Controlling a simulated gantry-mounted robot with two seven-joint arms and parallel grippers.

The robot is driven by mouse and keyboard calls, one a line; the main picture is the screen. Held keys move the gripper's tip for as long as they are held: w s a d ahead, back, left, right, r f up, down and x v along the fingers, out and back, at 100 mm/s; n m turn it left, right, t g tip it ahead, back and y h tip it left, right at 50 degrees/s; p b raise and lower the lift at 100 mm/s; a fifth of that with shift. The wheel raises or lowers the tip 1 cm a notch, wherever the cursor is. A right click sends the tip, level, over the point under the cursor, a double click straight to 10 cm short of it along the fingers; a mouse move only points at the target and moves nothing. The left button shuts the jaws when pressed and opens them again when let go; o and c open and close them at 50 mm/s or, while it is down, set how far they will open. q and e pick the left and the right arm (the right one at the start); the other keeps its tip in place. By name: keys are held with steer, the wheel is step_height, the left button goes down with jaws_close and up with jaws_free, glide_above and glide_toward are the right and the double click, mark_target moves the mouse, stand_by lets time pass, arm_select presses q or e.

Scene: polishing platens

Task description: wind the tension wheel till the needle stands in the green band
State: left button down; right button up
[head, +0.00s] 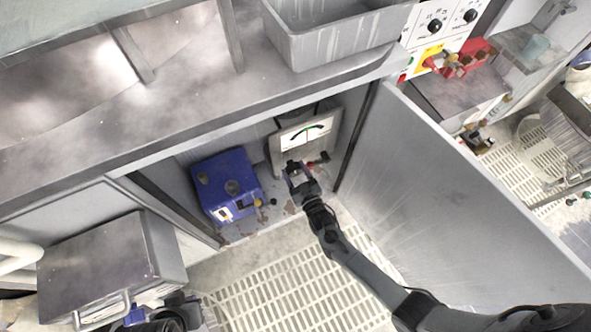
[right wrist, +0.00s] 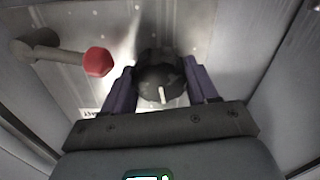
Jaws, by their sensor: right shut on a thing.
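The tension wheel (right wrist: 160,82) is a dark round knob with a white mark, seen in the right wrist view. My right gripper (right wrist: 162,92) is shut on it, one finger on each side; it also shows in the head view (head: 297,172), reaching into the open cabinet. The gauge (head: 308,134) has a white face with a dark arc and a small green band, just behind my right gripper. A thin needle shows on its face, but the picture is too small to tell its exact place against the band. My left gripper (head: 134,316) is partly visible at the bottom left; its jaws are unclear.
A blue unit (head: 228,185) stands left of the gauge. A red-ended lever (right wrist: 97,62) sits left of the wheel in the right wrist view. The open cabinet door (head: 450,195) bounds the right side, the steel counter (head: 200,105) hangs above, and grated floor (head: 290,295) lies below.

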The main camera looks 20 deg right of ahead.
steer(key=shift+f+n, duration=0.1)
steer(key=shift+n, duration=0.5)
steer(key=o, duration=0.8)
steer(key=shift+c, duration=0.2)
steer(key=shift+s+p, duration=0.3)
steer(key=shift+p, duration=0.1)
steer(key=s+p, duration=0.3)
steer(key=s, duration=0.7)
steer(key=shift+d, duration=0.35)
